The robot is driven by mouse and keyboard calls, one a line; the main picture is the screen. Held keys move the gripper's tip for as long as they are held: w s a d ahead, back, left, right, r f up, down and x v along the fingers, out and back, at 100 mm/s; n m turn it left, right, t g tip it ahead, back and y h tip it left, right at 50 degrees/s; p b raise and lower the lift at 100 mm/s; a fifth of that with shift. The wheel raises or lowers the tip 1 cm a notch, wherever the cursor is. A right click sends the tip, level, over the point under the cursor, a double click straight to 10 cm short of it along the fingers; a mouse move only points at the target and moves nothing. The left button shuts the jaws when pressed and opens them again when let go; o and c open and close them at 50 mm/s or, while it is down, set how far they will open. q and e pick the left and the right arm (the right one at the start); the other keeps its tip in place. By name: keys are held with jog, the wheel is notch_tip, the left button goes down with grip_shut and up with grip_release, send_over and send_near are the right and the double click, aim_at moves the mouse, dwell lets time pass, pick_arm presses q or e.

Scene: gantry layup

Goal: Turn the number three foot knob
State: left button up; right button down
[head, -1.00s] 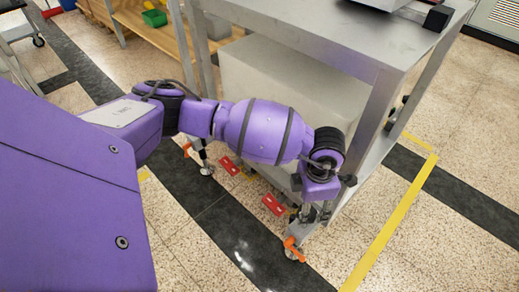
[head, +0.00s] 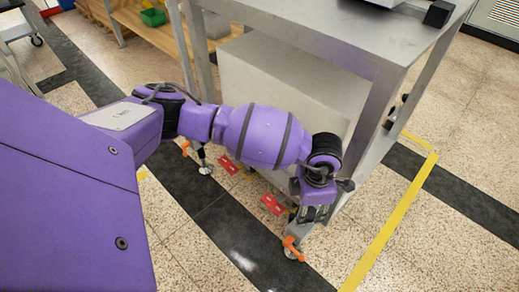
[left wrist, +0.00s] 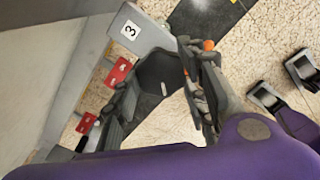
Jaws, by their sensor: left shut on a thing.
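The foot marked with a white number 3 label (left wrist: 129,30) stands at the near corner of the metal table. My left gripper (left wrist: 164,105) points down at this foot, with one finger on each side of a dark foot knob (left wrist: 165,72), and is shut on it. In the head view my left gripper (head: 315,213) is low beside the table leg, above an orange caster lever (head: 291,243); the knob is hidden there. My right gripper (left wrist: 282,84) seems to show at the right of the left wrist view, its two fingertips apart and empty.
The metal table (head: 310,40) rises close beside my left arm, with a large pale box (head: 285,85) underneath. Red tags (head: 272,205) are by its lower frame. Another caster foot (head: 205,168) stands further left.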

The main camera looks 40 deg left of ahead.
pick_arm(q)
jog(key=shift+w+a+r, duration=0.15)
jog(key=shift+w+a, duration=0.05)
jog(key=shift+w, duration=0.1)
jog(key=shift+m, duration=0.8)
jog(key=m+p, duration=0.1)
jog(key=m, duration=0.2)
jog(key=shift+w+r, duration=0.1)
jog(key=shift+w, duration=0.05)
jog(key=m, duration=0.4)
jog(key=shift+p, duration=0.4)
jog(key=shift+d+m, duration=0.1)
jog(key=shift+m, duration=0.8)
jog(key=o, duration=1)
jog(key=shift+w+d, duration=0.1)
